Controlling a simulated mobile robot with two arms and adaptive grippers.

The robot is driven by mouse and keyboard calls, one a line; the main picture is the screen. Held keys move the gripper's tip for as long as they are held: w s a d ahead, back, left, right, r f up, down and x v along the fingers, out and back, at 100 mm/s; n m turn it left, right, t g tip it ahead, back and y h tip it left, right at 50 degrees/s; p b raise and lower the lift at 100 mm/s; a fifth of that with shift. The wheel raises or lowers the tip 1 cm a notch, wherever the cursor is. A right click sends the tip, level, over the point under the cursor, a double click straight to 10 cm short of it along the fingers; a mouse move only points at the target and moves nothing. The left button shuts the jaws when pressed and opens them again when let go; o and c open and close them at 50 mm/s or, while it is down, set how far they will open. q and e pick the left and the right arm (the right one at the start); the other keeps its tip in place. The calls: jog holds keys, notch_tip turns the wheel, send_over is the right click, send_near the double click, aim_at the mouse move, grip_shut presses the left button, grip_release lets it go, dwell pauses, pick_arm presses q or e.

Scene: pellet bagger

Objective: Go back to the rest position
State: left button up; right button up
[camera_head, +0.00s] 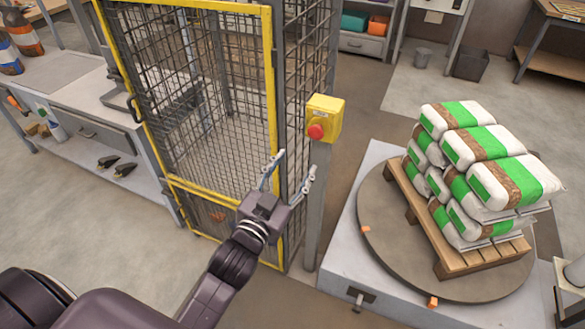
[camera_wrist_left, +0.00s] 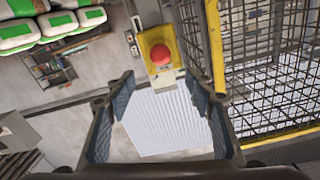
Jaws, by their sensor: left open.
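My left gripper (camera_head: 290,174) is open and empty in the head view, in front of the yellow-framed cage door and just below and left of the yellow box with a red button. Its two fingers also show spread apart in the left wrist view (camera_wrist_left: 160,112). The yellow button box (camera_head: 325,115) sits on a grey post. In the left wrist view the red button (camera_wrist_left: 160,55) is beyond the fingertips, and the fingers look apart from it. My right gripper is in neither view.
The mesh cage door (camera_head: 200,90) stands close behind the gripper. At the right, a pallet (camera_head: 470,258) of stacked white and green bags (camera_head: 490,141) rests on a round turntable (camera_head: 385,235). A workbench (camera_head: 90,85) stands at the left.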

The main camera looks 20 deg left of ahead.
pick_arm(q)
jog(key=shift+s, duration=0.25)
dwell(0.3)
